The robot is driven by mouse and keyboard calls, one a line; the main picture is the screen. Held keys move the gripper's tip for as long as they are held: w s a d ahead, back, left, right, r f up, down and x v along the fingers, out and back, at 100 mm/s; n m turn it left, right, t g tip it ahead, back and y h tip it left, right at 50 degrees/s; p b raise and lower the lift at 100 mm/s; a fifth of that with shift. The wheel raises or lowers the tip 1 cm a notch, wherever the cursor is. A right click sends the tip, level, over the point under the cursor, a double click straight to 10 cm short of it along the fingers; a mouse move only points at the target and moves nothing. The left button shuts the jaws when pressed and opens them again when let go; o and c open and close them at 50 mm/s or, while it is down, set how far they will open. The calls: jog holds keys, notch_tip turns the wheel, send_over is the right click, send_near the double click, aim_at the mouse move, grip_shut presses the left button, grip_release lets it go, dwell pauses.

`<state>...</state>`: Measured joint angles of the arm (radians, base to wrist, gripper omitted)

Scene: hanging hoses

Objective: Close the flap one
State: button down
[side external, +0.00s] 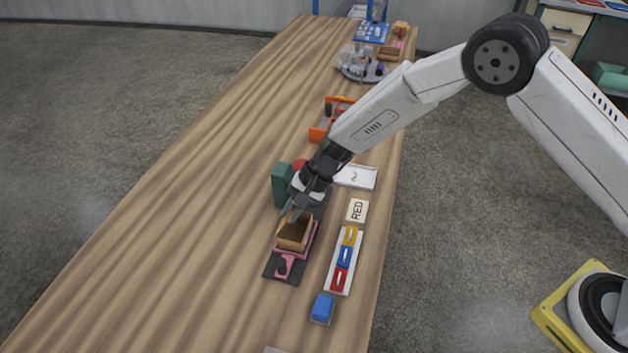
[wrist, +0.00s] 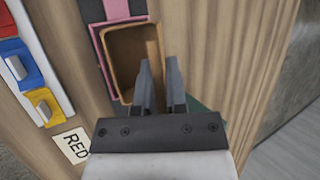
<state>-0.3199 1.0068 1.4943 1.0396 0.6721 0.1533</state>
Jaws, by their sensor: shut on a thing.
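A small open-topped brown box (side external: 294,234) stands on a pink and dark base (side external: 283,264) on the table. It also shows in the wrist view (wrist: 127,50), with its hollow inside facing the camera. My gripper (side external: 289,214) is at the box's far left corner in the side view. In the wrist view my gripper (wrist: 160,68) has its two fingers at the right wall of the box, close together on its edge. I cannot tell which part is flap one.
A dark green block (side external: 282,186) stands just behind my gripper. The table's left side is clear.

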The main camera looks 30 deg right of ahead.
jog(key=shift+s+d+f+t+y, duration=0.1)
jog(key=shift+d+t+y, duration=0.05)
jog(key=shift+t+y, duration=0.15)
jog(key=shift+s+d+f+n+t+y, duration=0.15)
jog(key=shift+s+d+f+t+y, duration=0.05)
jog(key=shift+t+y, duration=0.25)
jog(key=shift+s+d+f+n+t+y, duration=0.2)
jog(key=shift+t+y, duration=0.15)
jog(key=shift+y, duration=0.2)
jog(key=shift+s+d+f+n+t+y, duration=0.2)
jog(key=shift+f+n+t+y, duration=0.15)
jog(key=shift+t+y, duration=0.3)
jog(key=shift+s+d+f+n+t+y, duration=0.1)
jog(key=shift+d+f+n+t+y, duration=0.1)
jog(key=shift+f+t+y, duration=0.45)
jog(key=shift+r+y, duration=0.2)
jog(key=shift+y, duration=0.1)
jog(key=c, duration=0.8)
grip_release()
jog(key=shift+a+r+g, duration=0.1)
jog(key=shift+g, duration=0.2)
